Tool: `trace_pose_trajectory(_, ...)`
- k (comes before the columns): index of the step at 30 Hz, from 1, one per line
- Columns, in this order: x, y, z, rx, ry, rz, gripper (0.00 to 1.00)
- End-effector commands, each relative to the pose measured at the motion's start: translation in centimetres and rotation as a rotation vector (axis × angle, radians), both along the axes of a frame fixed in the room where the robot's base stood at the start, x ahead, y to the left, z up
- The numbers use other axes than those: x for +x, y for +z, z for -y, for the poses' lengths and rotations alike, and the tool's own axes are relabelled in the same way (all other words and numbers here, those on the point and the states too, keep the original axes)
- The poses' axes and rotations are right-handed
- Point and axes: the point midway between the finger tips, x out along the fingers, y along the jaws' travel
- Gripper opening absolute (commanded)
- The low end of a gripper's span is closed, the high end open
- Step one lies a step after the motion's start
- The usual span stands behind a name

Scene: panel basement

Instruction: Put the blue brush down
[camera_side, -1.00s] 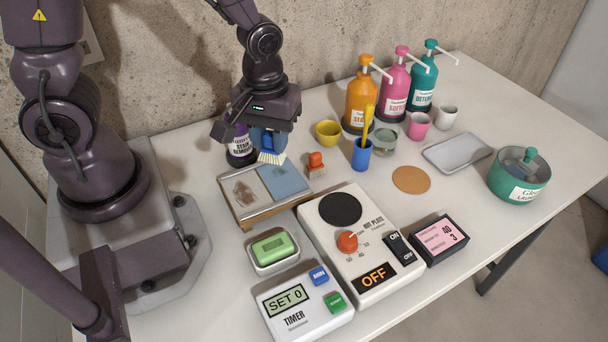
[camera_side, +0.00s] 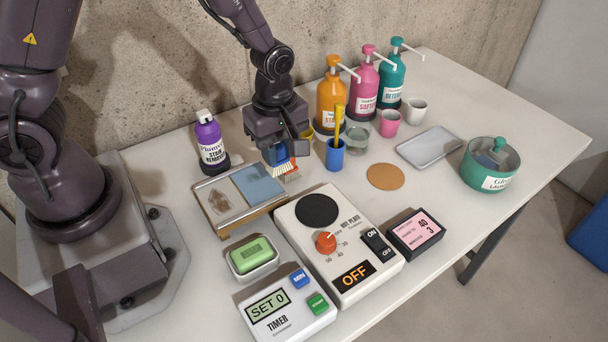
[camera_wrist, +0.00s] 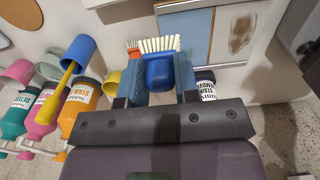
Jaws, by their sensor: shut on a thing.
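My gripper (camera_side: 280,155) is shut on the blue brush. In the wrist view, the blue brush (camera_wrist: 158,72) sits between the two fingers, its pale bristles pointing away from the gripper. In the side view its bristles (camera_side: 286,167) hang just right of the blue panel's far end. I cannot tell whether they touch the table. The red brush (camera_wrist: 134,50) is close beside the blue brush in the wrist view; in the side view it is mostly hidden behind and below it.
A wooden-edged board (camera_side: 240,227) with a stained panel and a blue panel lies left of the gripper. The purple bottle (camera_side: 211,145) stands behind it. The blue cup (camera_side: 335,156) is close on the right. The hot plate (camera_side: 300,245) lies in front.

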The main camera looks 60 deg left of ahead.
Motion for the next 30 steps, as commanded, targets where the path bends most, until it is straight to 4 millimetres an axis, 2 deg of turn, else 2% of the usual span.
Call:
trace_pose_trajectory(3, 1.9, -2.5, 0.1, 0.0, 0.001, -0.007, 0.03)
trace_pose_trajectory(6, 3.3, -4.0, 0.2, 0.0, 0.0, -0.003, 0.03)
trace_pose_trajectory(15, 5.2, -6.3, 0.4, 0.0, -0.002, -0.002, 0.03)
trace_pose_trajectory(21, 5.1, -8.9, 0.3, 0.0, 0.0, -0.002, 0.03)
trace_pose_trajectory(30, 5.1, -9.1, 0.4, 0.0, -0.001, 0.0, 0.03)
